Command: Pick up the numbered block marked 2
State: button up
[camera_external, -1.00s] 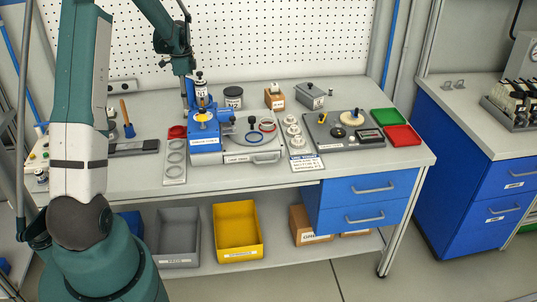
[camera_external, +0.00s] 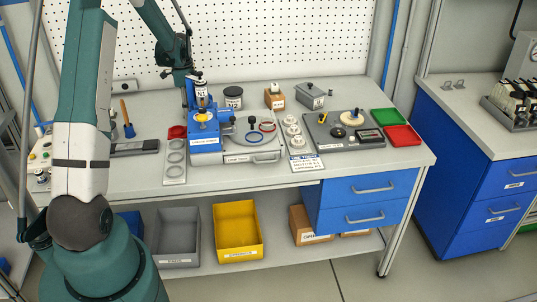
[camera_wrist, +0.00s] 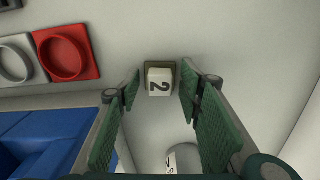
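The block marked 2 (camera_wrist: 160,78) is small and white, with a dark "2" on its upper face and a dark edge behind it. In the wrist view it sits on the pale bench top. My gripper (camera_wrist: 160,92) is open, with one green-padded finger on each side of the block and a gap on both sides. In the external view my gripper (camera_external: 188,84) is at the back of the bench, behind the blue fixture. The block cannot be made out there.
A dark jar (camera_external: 233,97) stands to the right. A pegboard rises behind.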

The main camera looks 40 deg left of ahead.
jog(key=c, duration=1)
jog(key=shift+r, duration=0.15)
jog(key=shift+r, duration=4.85)
